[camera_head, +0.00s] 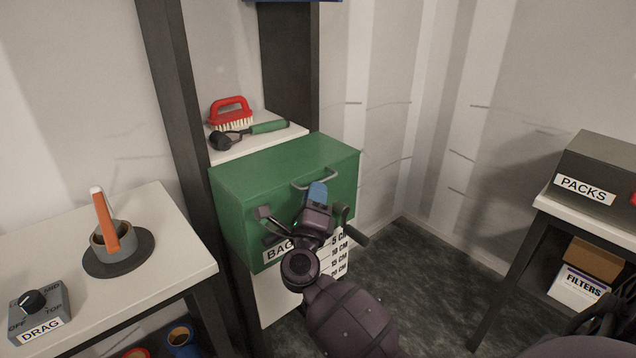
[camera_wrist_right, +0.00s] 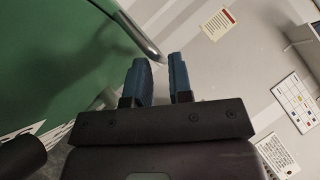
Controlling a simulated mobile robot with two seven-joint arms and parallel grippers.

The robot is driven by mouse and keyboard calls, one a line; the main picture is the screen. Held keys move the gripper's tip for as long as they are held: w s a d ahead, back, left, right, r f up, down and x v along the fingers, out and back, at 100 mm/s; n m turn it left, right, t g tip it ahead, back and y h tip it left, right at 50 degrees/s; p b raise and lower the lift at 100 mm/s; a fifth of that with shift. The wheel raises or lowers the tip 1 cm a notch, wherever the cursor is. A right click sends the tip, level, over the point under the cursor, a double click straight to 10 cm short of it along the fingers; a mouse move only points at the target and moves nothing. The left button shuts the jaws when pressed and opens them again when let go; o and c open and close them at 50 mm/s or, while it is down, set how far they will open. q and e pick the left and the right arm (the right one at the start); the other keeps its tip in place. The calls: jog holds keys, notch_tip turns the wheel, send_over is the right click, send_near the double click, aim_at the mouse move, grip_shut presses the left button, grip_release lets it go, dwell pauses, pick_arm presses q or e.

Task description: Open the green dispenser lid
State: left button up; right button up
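The green dispenser (camera_head: 232,212) is a box under a small white shelf, with its lid (camera_head: 265,168) shut. A grey metal handle (camera_head: 300,187) is on the lid near its right side. My right gripper (camera_head: 317,190) is at the handle, with its blue fingertips over or just in front of the bar. My left gripper is not in view.
A red brush (camera_head: 231,117) and a green-handled tool (camera_head: 268,127) lie on the shelf (camera_head: 285,135) above. A white table (camera_head: 165,215) with an orange-and-grey object stands left. A PACKS box (camera_head: 600,165) is on the right bench. Dark floor is open between them.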

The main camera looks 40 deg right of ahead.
jog(key=shift+x, duration=1.5)
grip_shut()
